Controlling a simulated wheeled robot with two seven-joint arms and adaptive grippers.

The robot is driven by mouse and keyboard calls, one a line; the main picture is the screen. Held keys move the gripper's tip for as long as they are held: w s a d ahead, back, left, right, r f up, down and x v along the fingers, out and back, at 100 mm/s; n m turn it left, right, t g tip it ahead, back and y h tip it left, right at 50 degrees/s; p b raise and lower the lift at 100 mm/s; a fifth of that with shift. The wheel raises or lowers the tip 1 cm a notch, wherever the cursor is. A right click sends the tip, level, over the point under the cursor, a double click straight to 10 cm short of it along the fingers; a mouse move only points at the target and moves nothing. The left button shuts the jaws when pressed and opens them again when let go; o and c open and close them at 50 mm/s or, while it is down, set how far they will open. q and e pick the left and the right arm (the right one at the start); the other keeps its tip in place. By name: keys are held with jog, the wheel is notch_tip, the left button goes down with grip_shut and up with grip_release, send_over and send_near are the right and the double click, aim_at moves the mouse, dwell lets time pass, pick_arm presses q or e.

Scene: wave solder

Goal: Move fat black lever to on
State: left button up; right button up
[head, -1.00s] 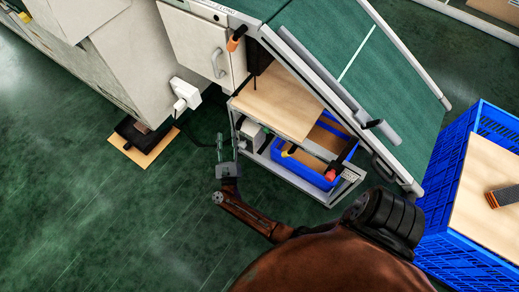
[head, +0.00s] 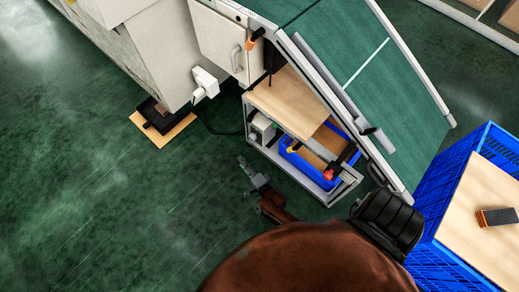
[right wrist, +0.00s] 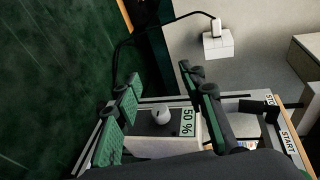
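My right gripper (head: 250,170) is above the green floor, left of the metal cart, apart from it. In the right wrist view its two green-padded fingers (right wrist: 163,100) are spread and empty. Beyond them is a control box with a white knob (right wrist: 161,116) and a "50 %" label (right wrist: 188,123). A black bar (right wrist: 262,105) shows near the STOP and START labels, right of the fingers. A dark handle-like piece (head: 348,153) shows at the cart's front right in the head view. I cannot tell for sure which is the fat black lever. My left gripper is out of view.
A blue crate (head: 425,235) stands at right. Open floor (head: 130,210) lies left.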

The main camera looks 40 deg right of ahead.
jog(key=s+a+f+n+g+y+p, duration=0.1)
jog(key=s+f+n+g+y+p, duration=0.1)
jog(key=s+f+n, duration=0.5)
jog(key=s+f+g, duration=0.1)
jog(key=s, duration=0.3)
jog(key=shift+s+a+g+y, duration=0.25)
jog(key=shift+s+g+y, duration=0.05)
jog(key=shift+g, duration=0.1)
